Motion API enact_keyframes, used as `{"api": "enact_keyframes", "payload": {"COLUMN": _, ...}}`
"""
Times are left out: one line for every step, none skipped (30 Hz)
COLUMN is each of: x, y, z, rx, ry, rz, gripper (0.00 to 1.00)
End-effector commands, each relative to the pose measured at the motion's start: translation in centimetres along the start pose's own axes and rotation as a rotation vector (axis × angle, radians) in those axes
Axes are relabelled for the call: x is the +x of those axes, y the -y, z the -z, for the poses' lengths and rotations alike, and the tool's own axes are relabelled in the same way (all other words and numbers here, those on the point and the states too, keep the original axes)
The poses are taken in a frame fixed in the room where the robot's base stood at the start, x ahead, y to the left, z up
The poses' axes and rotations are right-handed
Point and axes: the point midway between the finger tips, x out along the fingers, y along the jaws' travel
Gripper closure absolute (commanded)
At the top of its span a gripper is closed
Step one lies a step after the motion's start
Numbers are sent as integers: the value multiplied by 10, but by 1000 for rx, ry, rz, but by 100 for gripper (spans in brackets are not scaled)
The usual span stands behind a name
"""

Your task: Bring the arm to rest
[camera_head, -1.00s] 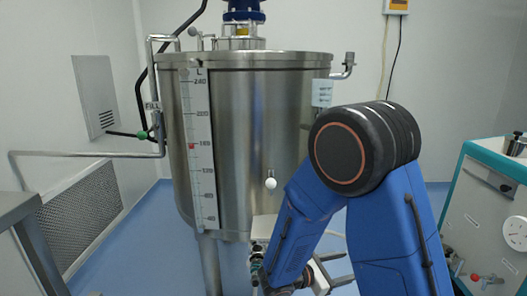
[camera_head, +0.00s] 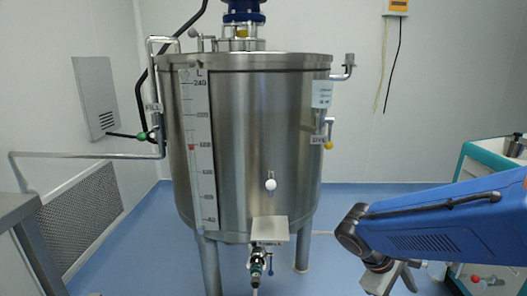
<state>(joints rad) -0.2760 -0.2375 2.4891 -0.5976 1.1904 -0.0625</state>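My blue arm reaches in from the right edge of the head view, low and nearly level, with its dark joint to the right of the tank's legs. My gripper (camera_head: 393,281) hangs below the arm at the bottom edge. Only grey parts of it show and its fingertips are not clear, so I cannot tell whether it is open or shut. No object is seen in it. It is apart from the steel tank (camera_head: 245,140) and its bottom outlet valve (camera_head: 259,262).
The tank carries a level scale (camera_head: 203,150) with a red marker, a white knob (camera_head: 270,184) and a yellow-tipped lever (camera_head: 328,144). A teal-and-white machine (camera_head: 485,215) stands at the right, a grey bench (camera_head: 18,210) at the left. Blue floor shows between tank and machine.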

Motion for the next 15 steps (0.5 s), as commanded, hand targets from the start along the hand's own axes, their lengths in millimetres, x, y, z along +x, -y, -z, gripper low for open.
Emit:
{"api": "enact_keyframes", "payload": {"x": -3, "y": 3, "z": -7, "rx": 48, "ry": -34, "rz": 27, "gripper": 43}}
{"api": "enact_keyframes", "payload": {"x": -5, "y": 5, "z": -10, "rx": 76, "ry": -53, "rz": 45, "gripper": 43}}
{"api": "enact_keyframes", "payload": {"x": -8, "y": 8, "z": -14, "rx": 112, "ry": -81, "rz": 68, "gripper": 43}}
{"api": "enact_keyframes", "payload": {"x": -10, "y": 11, "z": -17, "rx": 138, "ry": -101, "rz": 85, "gripper": 43}}
{"api": "enact_keyframes", "payload": {"x": -12, "y": 13, "z": -20, "rx": 166, "ry": -121, "rz": 103, "gripper": 43}}
{"api": "enact_keyframes", "payload": {"x": -15, "y": 16, "z": -23, "rx": 202, "ry": -149, "rz": 125, "gripper": 43}}
{"api": "enact_keyframes", "payload": {"x": -18, "y": 18, "z": -25, "rx": 228, "ry": -170, "rz": 140, "gripper": 43}}
{"api": "enact_keyframes", "payload": {"x": -20, "y": 20, "z": -28, "rx": 256, "ry": -192, "rz": 156, "gripper": 43}}
{"api": "enact_keyframes", "payload": {"x": -24, "y": 23, "z": -31, "rx": 292, "ry": -220, "rz": 178, "gripper": 43}}
{"api": "enact_keyframes", "payload": {"x": -27, "y": 25, "z": -32, "rx": 318, "ry": -242, "rz": 193, "gripper": 43}}
{"api": "enact_keyframes", "payload": {"x": -30, "y": 27, "z": -34, "rx": 345, "ry": -265, "rz": 208, "gripper": 43}}
{"api": "enact_keyframes", "payload": {"x": -34, "y": 30, "z": -37, "rx": 382, "ry": -294, "rz": 228, "gripper": 43}}
{"api": "enact_keyframes", "payload": {"x": -38, "y": 32, "z": -39, "rx": 408, "ry": -316, "rz": 243, "gripper": 43}}
{"api": "enact_keyframes", "payload": {"x": -41, "y": 33, "z": -40, "rx": 435, "ry": -340, "rz": 257, "gripper": 43}}
{"api": "enact_keyframes", "payload": {"x": -46, "y": 35, "z": -43, "rx": 470, "ry": -370, "rz": 276, "gripper": 43}}
